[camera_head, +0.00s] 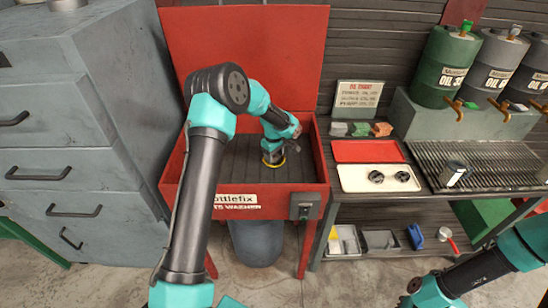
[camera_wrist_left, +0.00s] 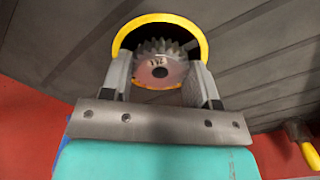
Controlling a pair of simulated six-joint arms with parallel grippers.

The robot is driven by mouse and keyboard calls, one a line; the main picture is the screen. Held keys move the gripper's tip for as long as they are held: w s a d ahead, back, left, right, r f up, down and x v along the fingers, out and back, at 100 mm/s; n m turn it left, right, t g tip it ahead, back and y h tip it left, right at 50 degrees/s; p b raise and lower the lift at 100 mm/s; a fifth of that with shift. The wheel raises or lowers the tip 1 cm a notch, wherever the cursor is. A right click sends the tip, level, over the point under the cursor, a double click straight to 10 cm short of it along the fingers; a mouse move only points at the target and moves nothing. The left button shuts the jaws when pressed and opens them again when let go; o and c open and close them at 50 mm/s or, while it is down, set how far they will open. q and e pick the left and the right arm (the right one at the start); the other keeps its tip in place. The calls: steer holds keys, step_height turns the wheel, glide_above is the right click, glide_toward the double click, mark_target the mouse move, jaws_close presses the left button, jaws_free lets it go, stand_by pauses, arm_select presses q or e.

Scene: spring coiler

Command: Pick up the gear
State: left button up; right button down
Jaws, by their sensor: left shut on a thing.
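A grey toothed gear (camera_wrist_left: 162,65) with a reddish face and a dark centre hole sits between the fingers of my left gripper (camera_wrist_left: 160,80) in the left wrist view. The gripper is shut on it. A yellow ring (camera_wrist_left: 205,45) around a dark opening shows just behind the gear. In the head view my left gripper (camera_head: 273,160) reaches down into the red parts washer (camera_head: 175,180), and the gear is hidden there. Part of my right arm shows at the bottom right; its gripper is out of view.
The red washer walls surround my left gripper. To the right, a cream tray (camera_head: 350,185) holds two dark round parts (camera_head: 376,177), with a red tray (camera_head: 365,150) behind it. A grate (camera_head: 480,155) and oil drums (camera_head: 445,65) stand further right. A grey cabinet (camera_head: 60,110) is left.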

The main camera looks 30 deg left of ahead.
arm_select(q)
steer(key=shift+r, duration=0.15)
step_height(320, 180, up, 10)
stand_by(0.4)
stand_by(0.4)
steer(key=s+d+r+m, duration=0.2)
steer(key=s+d+m, duration=0.2)
steer(key=d+m, duration=0.4)
steer(key=s+d+r+m, duration=0.1)
steer(key=s+d+m, duration=0.3)
steer(key=d+m, duration=0.3)
steer(key=m, duration=0.3)
steer(key=shift+s+d+r, duration=0.25)
steer(key=shift+d+r, duration=0.15)
steer(key=shift+d, duration=0.1)
